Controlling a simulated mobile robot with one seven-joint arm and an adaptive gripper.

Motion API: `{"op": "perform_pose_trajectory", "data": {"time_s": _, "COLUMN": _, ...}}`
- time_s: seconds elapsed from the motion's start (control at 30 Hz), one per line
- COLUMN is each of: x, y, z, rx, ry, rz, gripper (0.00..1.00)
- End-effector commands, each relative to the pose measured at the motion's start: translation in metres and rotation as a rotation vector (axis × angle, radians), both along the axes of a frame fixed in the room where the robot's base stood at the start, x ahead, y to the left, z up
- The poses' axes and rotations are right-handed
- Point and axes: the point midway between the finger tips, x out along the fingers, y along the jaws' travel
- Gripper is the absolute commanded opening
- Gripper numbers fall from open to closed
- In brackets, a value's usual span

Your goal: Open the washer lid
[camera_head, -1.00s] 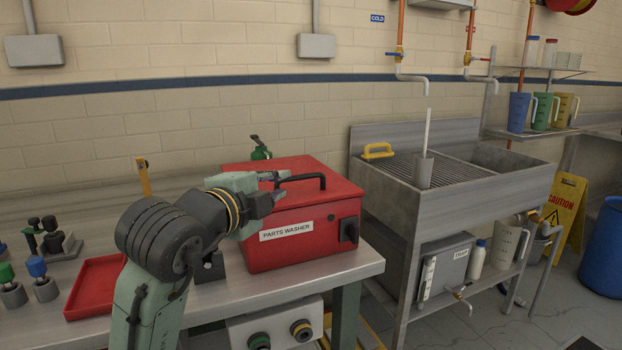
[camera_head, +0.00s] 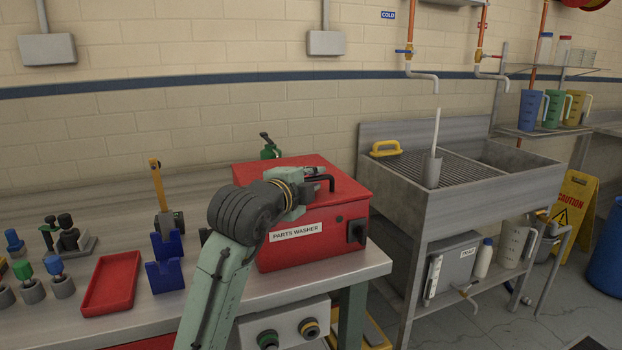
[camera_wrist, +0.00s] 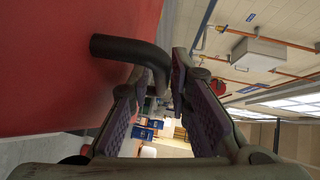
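The red parts washer (camera_head: 290,240) sits on the bench, its lid (camera_head: 345,188) down. The black lid handle (camera_head: 332,183) lies on top, partly hidden by my gripper. My gripper (camera_head: 322,180) is just over the lid at the handle. In the wrist view the black handle (camera_wrist: 118,48) comes out from the red lid (camera_wrist: 55,75) and bends between the two fingertips of my gripper (camera_wrist: 163,75). The fingers look apart on either side of the handle, with a small gap; firm contact cannot be made out.
A steel sink (camera_head: 470,205) stands to the right of the bench. A red tray (camera_head: 112,283), blue holders (camera_head: 165,268) and several small tools lie on the left of the bench. A green bottle-like tool (camera_head: 270,150) shows behind the washer. The wall is close behind.

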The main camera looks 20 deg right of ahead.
Motion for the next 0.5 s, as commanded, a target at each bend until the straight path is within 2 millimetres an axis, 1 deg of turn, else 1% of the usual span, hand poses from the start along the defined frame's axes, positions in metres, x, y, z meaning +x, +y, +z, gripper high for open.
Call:
{"op": "perform_pose_trajectory", "data": {"time_s": 0.1, "x": -0.0002, "y": 0.0001, "z": -0.0001, "rx": 0.0, "ry": 0.0, "rz": 0.0, "gripper": 0.18}}
{"op": "perform_pose_trajectory", "data": {"time_s": 0.37, "x": -0.0003, "y": 0.0003, "z": 0.0001, "rx": 0.0, "ry": 0.0, "rz": 0.0, "gripper": 0.01}}
{"op": "perform_pose_trajectory", "data": {"time_s": 0.5, "x": -0.0004, "y": 0.0003, "z": 0.0, "rx": 0.0, "ry": 0.0, "rz": 0.0, "gripper": 0.0}}
